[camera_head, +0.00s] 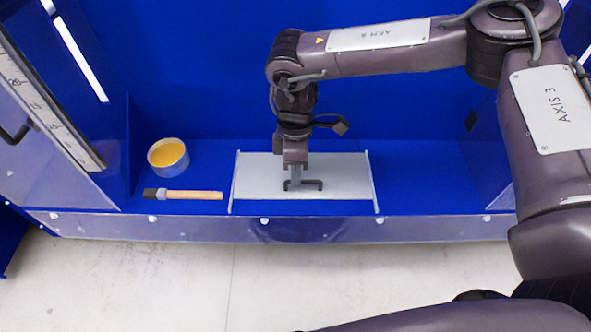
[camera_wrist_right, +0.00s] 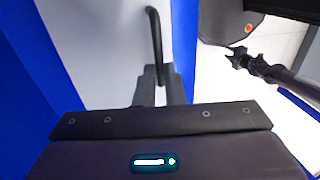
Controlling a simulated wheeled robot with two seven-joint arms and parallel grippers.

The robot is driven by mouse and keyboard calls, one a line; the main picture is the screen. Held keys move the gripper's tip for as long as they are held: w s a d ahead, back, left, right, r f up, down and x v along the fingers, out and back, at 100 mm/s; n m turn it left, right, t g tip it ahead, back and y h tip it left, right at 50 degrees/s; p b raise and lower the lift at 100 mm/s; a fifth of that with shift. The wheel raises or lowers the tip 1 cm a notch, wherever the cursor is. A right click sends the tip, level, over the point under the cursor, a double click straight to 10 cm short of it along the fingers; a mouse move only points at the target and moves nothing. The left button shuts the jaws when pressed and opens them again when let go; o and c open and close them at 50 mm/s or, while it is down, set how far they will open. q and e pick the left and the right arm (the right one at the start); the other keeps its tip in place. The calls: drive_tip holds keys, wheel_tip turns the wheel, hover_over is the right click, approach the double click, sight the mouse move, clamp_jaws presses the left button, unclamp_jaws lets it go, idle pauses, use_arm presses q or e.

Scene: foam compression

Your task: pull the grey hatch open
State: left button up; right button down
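The grey hatch (camera_head: 345,177) lies as a flat panel in the blue surface, between two thin light side rails, and looks closed. Its dark bar handle (camera_head: 316,184) stands near the front edge. My right gripper (camera_head: 295,181) reaches down from above onto the handle. In the right wrist view the black handle (camera_wrist_right: 155,38) runs between the two fingers of the right gripper (camera_wrist_right: 160,78), which are close together with the bar between them. They look shut on it, though the contact is partly hidden. My left gripper is in neither view.
A ruled scale (camera_head: 50,110) is on the left panel. Blue walls rise behind; blue surface right of the hatch is clear.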

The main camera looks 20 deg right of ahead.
drive_tip(key=shift+s, duration=0.1)
drive_tip(key=s+a+p, duration=0.3)
drive_tip(key=s+p, duration=0.2)
drive_tip(key=s, duration=0.7)
drive_tip(key=shift+s+a, duration=0.2)
drive_tip(key=shift+a, duration=0.1)
drive_tip(key=c, duration=1.5)
unclamp_jaws()
drive_tip(key=shift+r, duration=0.1)
drive_tip(key=r, duration=0.2)
drive_tip(key=w+r, duration=0.1)
drive_tip(key=r, duration=0.4)
drive_tip(key=shift+w+d+r, duration=0.2)
drive_tip(key=shift+w+r, duration=0.05)
